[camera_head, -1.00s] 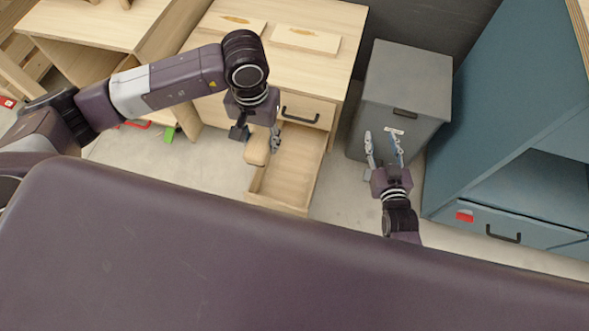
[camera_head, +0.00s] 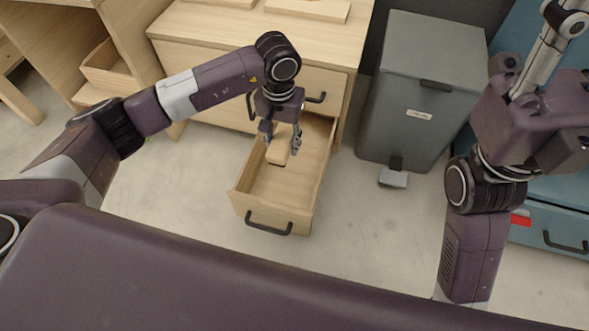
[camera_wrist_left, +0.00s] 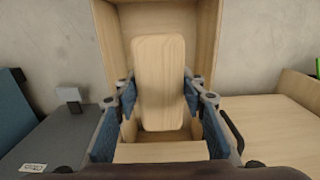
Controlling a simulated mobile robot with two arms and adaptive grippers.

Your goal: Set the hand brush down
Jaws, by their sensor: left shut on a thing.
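The hand brush (camera_head: 279,150) shows as a pale wooden block over the open drawer (camera_head: 270,200). My left gripper (camera_head: 281,138) points down with a finger on each side of the brush and is shut on it. In the left wrist view the brush (camera_wrist_left: 160,65) stands lengthwise between the blue-padded fingers, with the drawer around and behind it. I cannot tell whether the brush touches the drawer floor. Its bristles are not visible. My right gripper (camera_head: 550,45) is raised at the upper right, partly cut off by the frame.
The drawer's front carries a dark handle (camera_head: 268,229). A grey pedal bin (camera_head: 428,80) stands right of the wooden cabinet (camera_head: 210,70). A blue cabinet (camera_head: 560,200) is at the far right, partly behind my right arm. Bare floor (camera_head: 360,230) lies between drawer and right arm.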

